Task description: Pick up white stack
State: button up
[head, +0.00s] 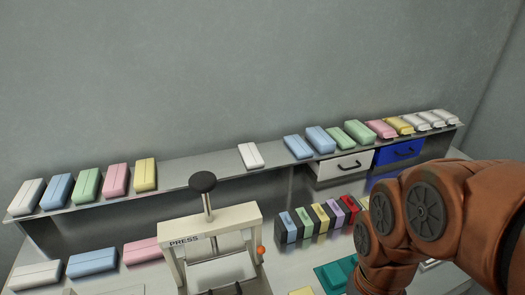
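Several white stacks are in the head view. One white stack (250,155) lies alone near the middle of the shelf. Another white stack (27,196) is at the shelf's left end, beside a blue one. A third white stack (36,275) lies on the lower surface at the left. White packets (430,119) with flared ends sit at the shelf's far right. I cannot tell which one the task names. My gripper is out of view; only my orange-brown arm shows at the lower right, covering part of the counter.
The long grey shelf (190,177) also holds blue, green, pink and yellow stacks. A press (215,217) with a black knob stands in front of it. White (343,168) and blue (398,151) drawers hang under the shelf's right part. Coloured upright boxes (304,223) stand beside my arm.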

aim_at(252, 158)
jog(key=k, duration=0.5)
jog(key=u, duration=2.7)
jog(key=k, duration=0.6)
jog(key=z, duration=0.95)
jog(key=i, duration=0.5)
